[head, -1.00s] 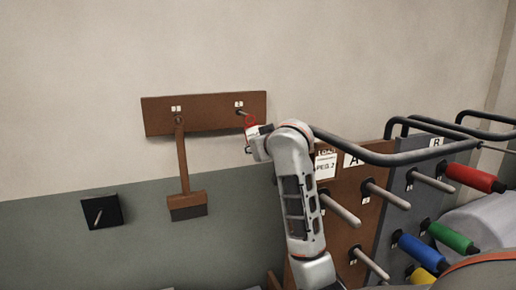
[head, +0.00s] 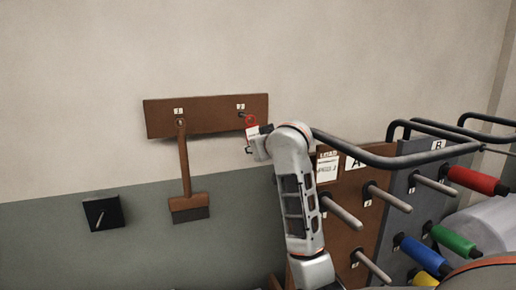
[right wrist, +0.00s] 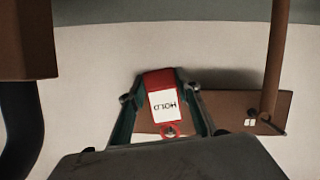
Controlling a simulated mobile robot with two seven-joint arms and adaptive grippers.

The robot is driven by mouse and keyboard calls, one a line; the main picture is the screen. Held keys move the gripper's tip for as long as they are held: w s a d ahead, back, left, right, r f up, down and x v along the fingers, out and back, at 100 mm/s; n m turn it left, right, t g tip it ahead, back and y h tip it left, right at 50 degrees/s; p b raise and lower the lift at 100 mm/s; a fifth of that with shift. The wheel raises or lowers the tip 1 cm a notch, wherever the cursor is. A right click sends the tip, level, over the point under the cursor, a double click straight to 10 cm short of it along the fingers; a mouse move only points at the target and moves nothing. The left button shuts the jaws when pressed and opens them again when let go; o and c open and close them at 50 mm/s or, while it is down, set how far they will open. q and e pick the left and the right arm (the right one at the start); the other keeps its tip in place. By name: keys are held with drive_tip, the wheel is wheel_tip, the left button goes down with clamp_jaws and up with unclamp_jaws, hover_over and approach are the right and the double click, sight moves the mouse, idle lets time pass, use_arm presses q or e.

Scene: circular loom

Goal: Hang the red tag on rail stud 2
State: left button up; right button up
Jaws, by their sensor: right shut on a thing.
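The red tag (right wrist: 163,80) has a red end, a white label reading HOLD and a red ring (head: 251,120). My right gripper (head: 254,142) is shut on it, with one finger on each side in the right wrist view (right wrist: 162,100). The wooden rail (head: 205,116) is on the wall. Stud 2 (head: 242,115) sticks out at the rail's right end. The ring is at the stud's tip and overlaps it in the right wrist view (right wrist: 170,131). I cannot tell whether the stud passes through it. My left gripper is not in view.
A brush (head: 187,190) hangs from the rail's left stud. A black wall box (head: 102,212) is at lower left. To the right are board A (head: 345,210), board B with coloured spools (head: 430,215), several pegs and black bars (head: 375,157).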

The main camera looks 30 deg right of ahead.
drive_tip(key=shift+w+d, duration=0.15)
drive_tip(key=shift+w, duration=0.5)
drive_tip(key=shift+w, duration=0.2)
idle(0.3)
drive_tip(key=shift+f, duration=0.25)
drive_tip(key=o, duration=1.3)
drive_tip(key=v, duration=0.9)
drive_tip(key=shift+f, duration=0.3)
drive_tip(key=shift+s, duration=0.1)
